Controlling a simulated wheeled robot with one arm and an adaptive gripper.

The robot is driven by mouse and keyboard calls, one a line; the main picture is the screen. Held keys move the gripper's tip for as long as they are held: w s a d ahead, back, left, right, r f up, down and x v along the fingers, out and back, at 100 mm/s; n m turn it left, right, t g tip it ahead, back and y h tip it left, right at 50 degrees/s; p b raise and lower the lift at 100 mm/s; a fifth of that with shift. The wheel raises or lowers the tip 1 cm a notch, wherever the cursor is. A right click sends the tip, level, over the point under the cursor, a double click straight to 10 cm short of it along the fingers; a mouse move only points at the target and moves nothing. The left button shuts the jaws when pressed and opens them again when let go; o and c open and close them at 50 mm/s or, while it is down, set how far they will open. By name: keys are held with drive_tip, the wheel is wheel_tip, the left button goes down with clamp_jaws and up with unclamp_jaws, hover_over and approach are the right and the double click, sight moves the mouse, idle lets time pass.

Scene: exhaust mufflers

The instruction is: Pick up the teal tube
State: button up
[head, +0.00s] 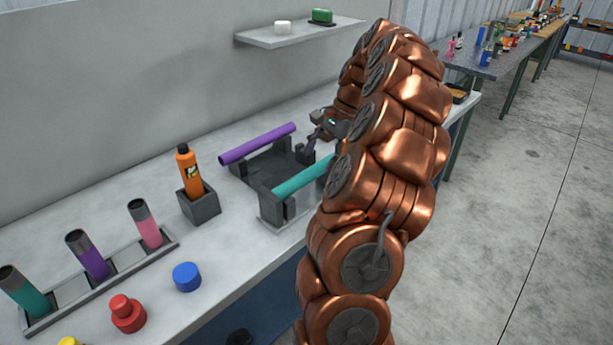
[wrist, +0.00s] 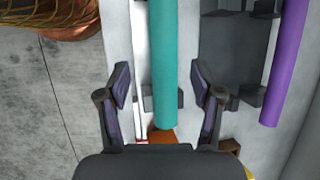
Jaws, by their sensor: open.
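The teal tube (head: 302,177) lies across a dark grey holder (head: 270,207) on the bench; its right end is hidden behind my arm. In the wrist view the teal tube (wrist: 164,60) runs lengthwise down the picture, its near end between my fingers. My gripper (wrist: 160,85) is open, with one finger on each side of the tube and gaps showing beside it. In the head view my gripper (head: 316,138) is partly hidden by my arm. I cannot tell its height above the tube.
A purple tube (head: 257,144) lies parallel on the holder's far side. An orange bottle (head: 188,170) stands in a grey box (head: 206,209). A rack (head: 60,318) holds teal, purple and pink cylinders. Blue (head: 187,277) and red (head: 128,313) caps sit in front. A shelf (head: 300,32) hangs above.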

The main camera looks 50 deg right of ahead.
sight(311, 170)
drive_tip(key=shift+w+p+x, duration=0.1)
drive_tip(key=shift+p+x, duration=0.25)
drive_tip(key=shift+x, duration=0.95)
drive_tip(key=shift+w+p+x, duration=0.15)
drive_tip(key=shift+p+x, duration=0.2)
drive_tip(key=shift+x, duration=0.9)
drive_tip(key=shift+r, duration=0.1)
drive_tip(key=c, duration=1.2)
wheel_tip(311, 170, up, 18)
drive_tip(key=p, duration=0.6)
drive_tip(key=shift+p, duration=0.3)
drive_tip(key=shift+c, duration=0.2)
